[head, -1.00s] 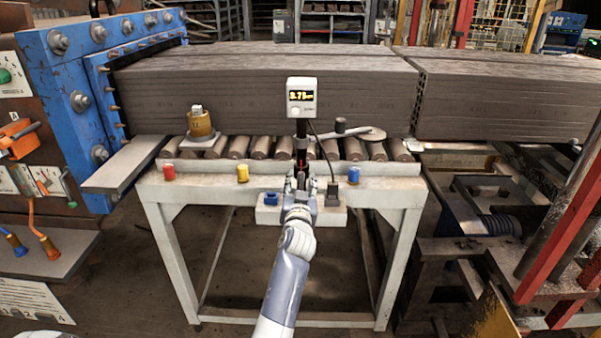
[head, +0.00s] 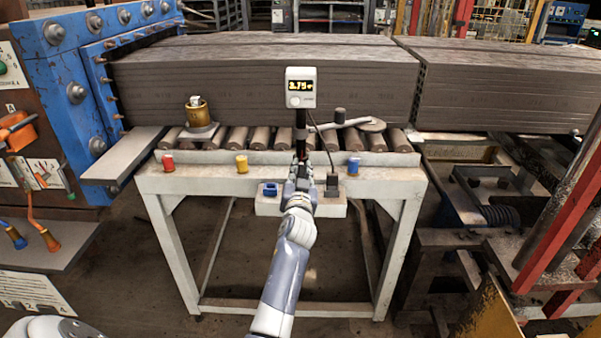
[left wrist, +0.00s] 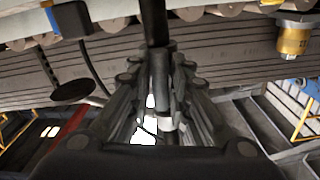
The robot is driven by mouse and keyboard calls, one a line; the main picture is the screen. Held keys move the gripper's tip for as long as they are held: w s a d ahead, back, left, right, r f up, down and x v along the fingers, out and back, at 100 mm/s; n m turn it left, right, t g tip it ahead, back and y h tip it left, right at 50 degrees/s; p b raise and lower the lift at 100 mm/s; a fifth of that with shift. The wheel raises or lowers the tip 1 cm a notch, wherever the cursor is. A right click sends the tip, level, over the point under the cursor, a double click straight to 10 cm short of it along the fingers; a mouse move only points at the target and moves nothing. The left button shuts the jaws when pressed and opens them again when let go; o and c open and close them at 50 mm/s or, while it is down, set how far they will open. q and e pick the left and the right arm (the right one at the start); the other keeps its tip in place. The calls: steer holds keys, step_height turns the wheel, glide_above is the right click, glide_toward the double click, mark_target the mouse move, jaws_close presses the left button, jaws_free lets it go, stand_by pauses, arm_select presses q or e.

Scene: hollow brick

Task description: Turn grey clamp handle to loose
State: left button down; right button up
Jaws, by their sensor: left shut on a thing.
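My left gripper (head: 302,174) is shut at the lower part of the black upright post (head: 301,125) that carries the small display box (head: 300,88). In the left wrist view, its fingers (left wrist: 160,95) close around a short grey cylindrical piece, the clamp handle (left wrist: 160,72), below the dark post (left wrist: 153,22). The handle is mostly hidden by the fingers in the head view, so its turn angle cannot be told. My right gripper is not in view.
Rollers on the pale frame (head: 210,180) stand before long clay blocks (head: 260,85). A brass-coloured cylinder (head: 197,110) stands left. A cable runs close to the right of my gripper.

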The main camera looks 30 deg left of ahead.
arm_select(q)
steer(key=shift+a+m, duration=0.1)
steer(key=shift+m, duration=0.9)
steer(key=m, duration=0.3)
steer(key=shift+m, duration=0.3)
steer(key=m, duration=0.2)
steer(key=shift+m+p, duration=0.3)
steer(key=shift+m, duration=0.1)
steer(key=m+p, duration=0.1)
steer(key=m, duration=0.5)
steer(key=shift+r, duration=0.15)
steer(key=shift+a+m+p, duration=0.1)
steer(key=shift+m+p, duration=0.6)
steer(key=shift+m, duration=0.6)
steer(key=shift+w, duration=0.1)
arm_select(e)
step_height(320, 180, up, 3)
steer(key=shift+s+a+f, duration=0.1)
arm_select(q)
steer(key=shift+m, duration=0.3)
